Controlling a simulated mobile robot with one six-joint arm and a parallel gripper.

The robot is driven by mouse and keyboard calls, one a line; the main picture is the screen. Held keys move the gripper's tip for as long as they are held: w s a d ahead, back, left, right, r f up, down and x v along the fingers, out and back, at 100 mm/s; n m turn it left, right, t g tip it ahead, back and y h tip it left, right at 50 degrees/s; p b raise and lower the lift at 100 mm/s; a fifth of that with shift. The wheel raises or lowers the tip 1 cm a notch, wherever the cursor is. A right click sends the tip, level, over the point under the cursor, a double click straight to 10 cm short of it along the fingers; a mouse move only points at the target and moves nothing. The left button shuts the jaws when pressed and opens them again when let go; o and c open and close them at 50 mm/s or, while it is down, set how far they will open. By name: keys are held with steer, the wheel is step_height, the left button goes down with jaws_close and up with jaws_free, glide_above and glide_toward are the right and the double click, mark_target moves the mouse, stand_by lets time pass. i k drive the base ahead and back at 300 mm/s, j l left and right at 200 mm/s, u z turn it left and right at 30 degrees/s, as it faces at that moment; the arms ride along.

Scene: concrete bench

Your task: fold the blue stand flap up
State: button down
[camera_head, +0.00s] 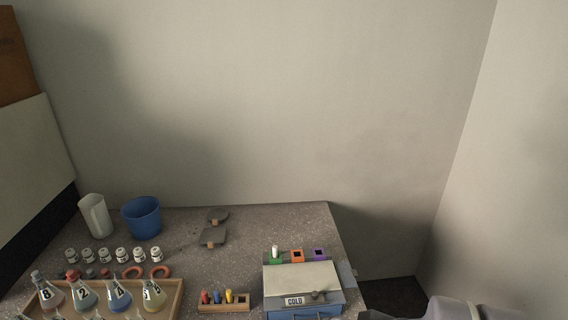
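A box marked COLD (300,278) with a pale lid and a blue front (318,313) stands at the front right of the bench. A flat grey-blue piece (347,275) lies out beside it at the bench's right edge. It may be the stand flap, but I cannot tell for sure. Parts of my arm show at the bottom right corner. My gripper is not in view.
Green, orange (297,256) and purple holders stand behind the box. A small wooden rack (223,307) with coloured pegs is left of it. Numbered flasks (119,295) in a wooden tray, several small jars, a white jug (96,216) and a blue bucket (142,218) fill the left.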

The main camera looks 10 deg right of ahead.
mark_target(346, 275)
steer(key=i+l+u, duration=0.1)
steer(key=l+u, duration=0.25)
steer(key=l, duration=0.5)
steer(key=l+u, duration=0.3)
steer(key=l, duration=0.5)
steer(key=k+l+u, duration=0.15)
steer(key=l+u, duration=0.2)
steer(key=l, duration=0.5)
steer(key=i+l+u, duration=0.2)
steer(key=i+l, duration=0.2)
steer(key=i, duration=0.15)
